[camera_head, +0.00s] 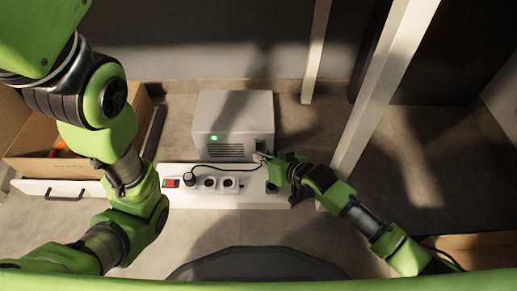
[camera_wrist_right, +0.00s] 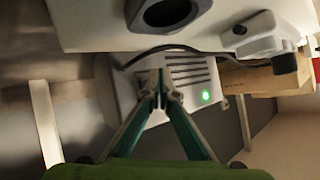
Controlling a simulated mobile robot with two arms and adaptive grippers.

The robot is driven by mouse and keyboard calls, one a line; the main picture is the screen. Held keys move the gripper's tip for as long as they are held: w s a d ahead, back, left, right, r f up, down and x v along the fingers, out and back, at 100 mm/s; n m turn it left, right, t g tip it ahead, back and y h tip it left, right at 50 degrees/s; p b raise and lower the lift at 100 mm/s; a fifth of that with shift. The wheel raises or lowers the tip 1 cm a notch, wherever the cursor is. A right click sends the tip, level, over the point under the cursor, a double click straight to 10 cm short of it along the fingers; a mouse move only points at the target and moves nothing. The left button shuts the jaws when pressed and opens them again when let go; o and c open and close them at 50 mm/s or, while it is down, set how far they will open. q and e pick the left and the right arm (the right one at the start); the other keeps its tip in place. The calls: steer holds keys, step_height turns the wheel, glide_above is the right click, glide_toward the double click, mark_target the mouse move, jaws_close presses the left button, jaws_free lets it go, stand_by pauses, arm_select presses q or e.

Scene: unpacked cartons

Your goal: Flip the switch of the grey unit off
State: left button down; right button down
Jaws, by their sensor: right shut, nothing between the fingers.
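The grey unit (camera_head: 235,112) is a box standing on the floor, with vent slots and a lit green light (camera_head: 214,138) on its front. A small dark switch (camera_head: 260,144) sits at the right of its front. My right gripper (camera_head: 262,156) is shut and empty, its tips close to the switch; I cannot tell whether they touch. In the right wrist view the shut fingers (camera_wrist_right: 158,88) stand before the unit's front (camera_wrist_right: 190,72), the green light (camera_wrist_right: 206,96) shows beside them, and the switch is hidden. My left gripper is out of view.
A white power strip (camera_head: 260,199) with a red switch (camera_head: 171,183), sockets and a black plug (camera_head: 190,180) lies before the unit. A black cable (camera_head: 228,169) runs between them. A pale post (camera_head: 370,100) stands right. An open carton (camera_head: 50,170) is left.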

steer(key=shift+w, duration=0.4)
steer(key=shift+w+f, duration=0.1)
steer(key=shift+w, duration=0.2)
stand_by(0.6)
steer(key=shift+s+p, duration=0.1)
steer(key=shift+p, duration=0.2)
steer(key=shift+s+r+p, duration=0.2)
steer(key=shift+s+p, duration=0.3)
steer(key=shift+p, duration=0.25)
steer(key=shift+s, duration=0.15)
steer(key=shift+f, duration=0.1)
